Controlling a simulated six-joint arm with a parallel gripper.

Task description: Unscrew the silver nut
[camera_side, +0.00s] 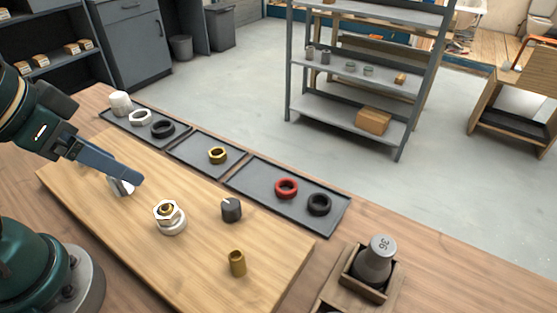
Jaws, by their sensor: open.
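A silver hex nut (165,212) sits around a brass fitting (166,208) on a white round base (172,228), upright on the wooden board (200,270). My gripper (136,180) is at the left over the board, up and to the left of this nut and apart from it. It is open; its jaws overlap in this view. A shiny silver piece (122,188) shows just below the jaws, partly hidden by them. I cannot tell whether they touch it or whether it is also a nut.
A dark grey knob-like piece (231,210) and a brass cylinder (237,263) stand on the board. Behind are trays with a pale hex nut (140,116), a brass nut (218,155) and a red ring (286,187). A grey weight (376,260) sits in a wooden holder at right.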

